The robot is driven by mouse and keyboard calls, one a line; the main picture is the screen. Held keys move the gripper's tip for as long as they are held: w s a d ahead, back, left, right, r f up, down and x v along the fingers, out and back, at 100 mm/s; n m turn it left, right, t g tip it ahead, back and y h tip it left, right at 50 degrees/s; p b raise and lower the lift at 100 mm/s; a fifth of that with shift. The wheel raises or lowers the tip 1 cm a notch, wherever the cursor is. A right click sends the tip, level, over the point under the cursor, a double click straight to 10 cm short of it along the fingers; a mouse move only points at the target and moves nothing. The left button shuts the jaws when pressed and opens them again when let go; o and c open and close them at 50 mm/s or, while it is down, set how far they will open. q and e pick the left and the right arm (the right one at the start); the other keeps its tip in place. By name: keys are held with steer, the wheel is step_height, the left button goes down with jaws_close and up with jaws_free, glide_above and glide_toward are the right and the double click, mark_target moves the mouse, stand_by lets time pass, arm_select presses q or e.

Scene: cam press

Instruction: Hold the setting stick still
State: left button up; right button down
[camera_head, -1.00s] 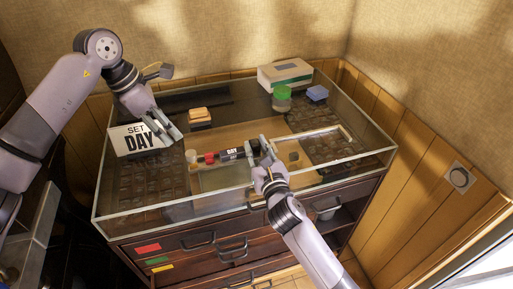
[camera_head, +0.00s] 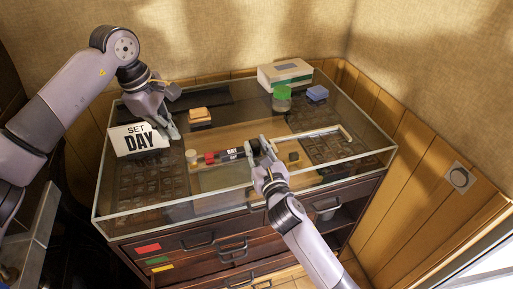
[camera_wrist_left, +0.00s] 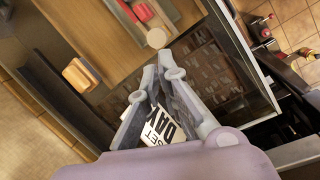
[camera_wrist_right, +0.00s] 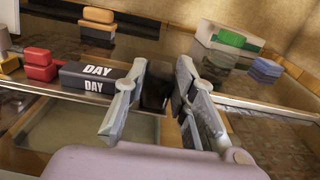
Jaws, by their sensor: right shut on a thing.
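The setting stick (camera_head: 207,170) lies on the glass-topped cabinet, with red pieces (camera_wrist_right: 39,64) and black "DAY" blocks (camera_wrist_right: 86,77) in line on it. My right gripper (camera_head: 259,148) is shut on a dark block (camera_wrist_right: 157,86) at the right end of this row; its fingers hide part of the block.
Dark type compartments (camera_head: 330,147) show at the right.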

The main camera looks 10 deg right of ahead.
mark_target(200, 162)
arm_select(q)
steer(key=m, duration=0.3)
steer(key=m+y, duration=0.1)
steer(key=m, duration=0.3)
steer(key=shift+d+f+y, duration=0.1)
steer(key=shift+y, duration=0.2)
jaws_close()
steer(key=shift+w+f+m+t+y, duration=0.1)
steer(key=shift+f+m+t+y, duration=0.15)
steer(key=shift+f+m, duration=1.35)
steer(key=shift+w+f+m+t+y, duration=0.15)
steer(key=shift+f+m+y, duration=0.1)
steer(key=shift+f+m, duration=1.3)
steer(key=shift+s+f+n, duration=0.1)
steer(key=shift+f+n, duration=0.15)
steer(key=shift+f, duration=0.15)
steer(key=shift+f, duration=0.9)
steer(key=shift+d, duration=0.1)
steer(key=shift+w+d, duration=0.15)
steer(key=shift+d, duration=1)
steer(key=shift+w+d, duration=0.1)
steer(key=shift+d, duration=1.2)
